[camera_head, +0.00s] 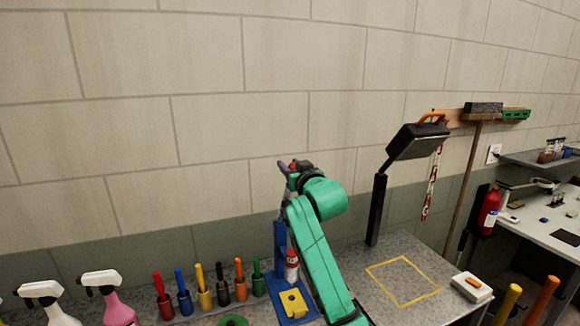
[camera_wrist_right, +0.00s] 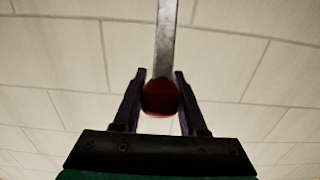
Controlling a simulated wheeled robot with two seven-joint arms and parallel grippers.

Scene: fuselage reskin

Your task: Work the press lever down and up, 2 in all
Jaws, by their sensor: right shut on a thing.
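The press has a blue column (camera_head: 280,250) on a blue base on the bench, with a yellow block (camera_head: 293,302) on the base. Its lever is a grey metal bar (camera_wrist_right: 166,40) with a red knob (camera_wrist_right: 160,97) at its end. My right gripper (camera_head: 294,167) is shut on the red knob, high by the top of the column. The wrist view shows the knob between the two dark fingers. My green right arm hides part of the press and most of the lever in the head view. My left gripper is not in view.
Several coloured tools in holders (camera_head: 207,290) and spray bottles (camera_head: 108,300) stand to the left. A black lamp (camera_head: 378,205) stands to the right, near a yellow taped square (camera_head: 403,282) on clear bench top.

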